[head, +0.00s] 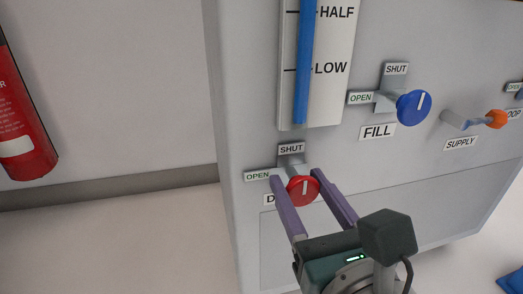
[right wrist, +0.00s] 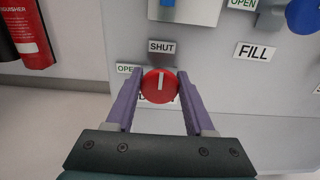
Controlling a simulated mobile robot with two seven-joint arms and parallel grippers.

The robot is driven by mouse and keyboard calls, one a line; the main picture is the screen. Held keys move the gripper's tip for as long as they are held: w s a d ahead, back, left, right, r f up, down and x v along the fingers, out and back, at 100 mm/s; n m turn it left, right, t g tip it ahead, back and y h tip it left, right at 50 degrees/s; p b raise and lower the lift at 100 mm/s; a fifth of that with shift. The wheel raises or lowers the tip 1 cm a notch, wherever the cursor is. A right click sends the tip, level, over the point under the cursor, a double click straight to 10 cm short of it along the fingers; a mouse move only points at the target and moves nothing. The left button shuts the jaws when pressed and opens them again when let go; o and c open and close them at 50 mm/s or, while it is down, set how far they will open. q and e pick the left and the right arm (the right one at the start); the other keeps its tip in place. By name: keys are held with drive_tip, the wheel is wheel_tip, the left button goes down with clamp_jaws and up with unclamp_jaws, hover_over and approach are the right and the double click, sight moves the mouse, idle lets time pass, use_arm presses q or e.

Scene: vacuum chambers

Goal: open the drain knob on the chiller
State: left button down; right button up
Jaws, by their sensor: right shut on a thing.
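The red drain knob (head: 303,191) sits low on the front of the grey chiller (head: 245,130). Its white mark points up toward the SHUT label (head: 291,149); the OPEN label (head: 257,175) is to its left. The name label (head: 269,199) below is mostly hidden, with only a "D" showing in the head view. My right gripper (head: 296,177) is shut on the knob, one purple finger on each side. In the right wrist view the knob (right wrist: 159,86) lies between the fingertips, its mark upright. My left gripper is not in view.
A level gauge (head: 303,60) is above. A red fire extinguisher (head: 22,118) is at the far left. The floor left of the chiller is clear.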

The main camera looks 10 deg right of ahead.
clamp_jaws()
drive_tip(key=shift+n, duration=0.3)
drive_tip(key=n+p, duration=0.1)
drive_tip(key=n, duration=0.2)
drive_tip(key=n+p, duration=0.2)
drive_tip(key=n, duration=0.3)
drive_tip(key=shift+a, duration=0.15)
drive_tip(key=n+p, duration=0.1)
drive_tip(key=n, duration=0.3)
drive_tip(key=shift+n, duration=0.4)
drive_tip(key=n+p, duration=0.1)
drive_tip(key=n, duration=0.3)
drive_tip(key=shift+f, duration=0.15)
drive_tip(key=shift+n, duration=0.4)
